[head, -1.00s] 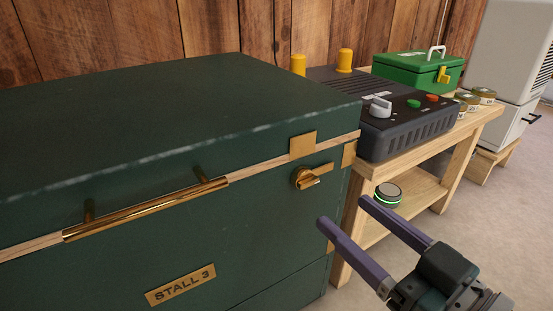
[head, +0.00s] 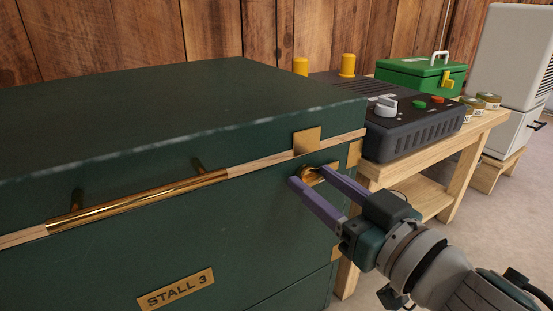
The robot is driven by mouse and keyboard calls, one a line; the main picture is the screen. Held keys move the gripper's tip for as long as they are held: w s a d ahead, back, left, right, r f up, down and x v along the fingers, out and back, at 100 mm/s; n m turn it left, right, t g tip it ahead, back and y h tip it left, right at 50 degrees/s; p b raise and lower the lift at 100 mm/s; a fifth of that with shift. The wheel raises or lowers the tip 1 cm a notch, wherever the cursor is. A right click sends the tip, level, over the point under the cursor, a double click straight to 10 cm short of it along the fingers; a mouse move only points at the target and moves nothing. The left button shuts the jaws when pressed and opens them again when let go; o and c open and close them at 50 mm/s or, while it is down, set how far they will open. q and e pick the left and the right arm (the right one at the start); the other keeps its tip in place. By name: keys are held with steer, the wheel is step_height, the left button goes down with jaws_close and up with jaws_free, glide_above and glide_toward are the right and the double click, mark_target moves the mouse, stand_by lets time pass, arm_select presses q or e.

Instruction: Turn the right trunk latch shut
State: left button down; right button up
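The dark green trunk (head: 240,200) has a brass latch (head: 308,174) on its front near the right corner, below a brass plate (head: 307,140). My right gripper (head: 309,177) is at the latch, with one purple finger on its left and the other on its right. The fingers are spread apart and partly cover the latch, so its turn angle is hard to see. I cannot tell whether they touch it. My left gripper is not in view.
A brass bar handle (head: 140,200) and a STALL 3 plate (head: 176,290) are on the trunk front. To the right, a wooden bench (head: 433,198) holds a dark control box (head: 415,130), a green case (head: 420,77) and small tins (head: 488,101). Open floor lies at the lower right.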

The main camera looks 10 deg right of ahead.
jaws_close()
steer(key=shift+n, duration=0.4)
steer(key=n, duration=0.7)
steer(key=shift+a, duration=0.1)
steer(key=n, duration=0.5)
steer(key=shift+f, duration=0.1)
steer(key=n, duration=0.3)
steer(key=shift+f+n+b, duration=0.1)
steer(key=shift+n+b, duration=0.2)
steer(key=shift+n, duration=0.7)
